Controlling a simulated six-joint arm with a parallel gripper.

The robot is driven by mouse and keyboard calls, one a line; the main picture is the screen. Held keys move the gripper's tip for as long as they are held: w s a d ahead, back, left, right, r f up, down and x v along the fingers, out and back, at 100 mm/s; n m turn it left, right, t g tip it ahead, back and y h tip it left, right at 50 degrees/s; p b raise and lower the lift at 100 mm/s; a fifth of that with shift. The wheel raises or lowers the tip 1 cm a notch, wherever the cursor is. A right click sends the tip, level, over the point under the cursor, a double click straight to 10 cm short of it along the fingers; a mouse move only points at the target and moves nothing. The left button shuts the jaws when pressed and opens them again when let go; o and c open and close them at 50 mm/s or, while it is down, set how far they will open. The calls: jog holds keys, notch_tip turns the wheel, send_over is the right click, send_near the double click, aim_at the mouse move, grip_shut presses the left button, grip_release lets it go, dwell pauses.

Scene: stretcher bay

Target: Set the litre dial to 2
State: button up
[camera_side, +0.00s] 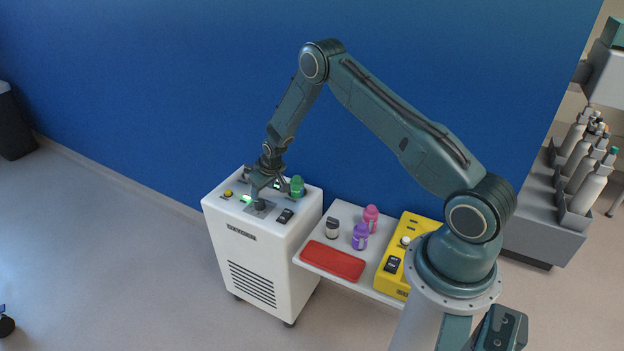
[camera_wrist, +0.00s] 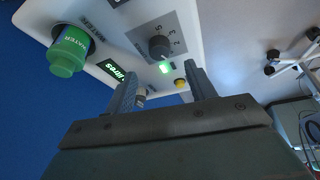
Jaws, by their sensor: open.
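The litre dial (camera_wrist: 158,46) is a dark round knob on a grey plate with printed numbers, on top of the white machine (camera_side: 250,260). A small green light (camera_wrist: 163,67) glows beside it. The dial's setting is too small to read for certain. In the side view, my gripper (camera_side: 262,192) is low over the machine's top and hides part of the panel.
A green bottle marked WATER (camera_wrist: 68,52) stands upright by the dial, close to my gripper. A yellow button (camera_side: 228,193) and a black switch (camera_side: 285,215) are on the panel. Right of the machine, a shelf holds a red case (camera_side: 332,261), several small jars and a yellow box (camera_side: 409,235).

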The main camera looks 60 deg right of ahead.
aim_at(260, 202)
jog(key=shift+x, duration=3.9)
jog(key=shift+c, duration=0.2)
jog(key=c, duration=0.9)
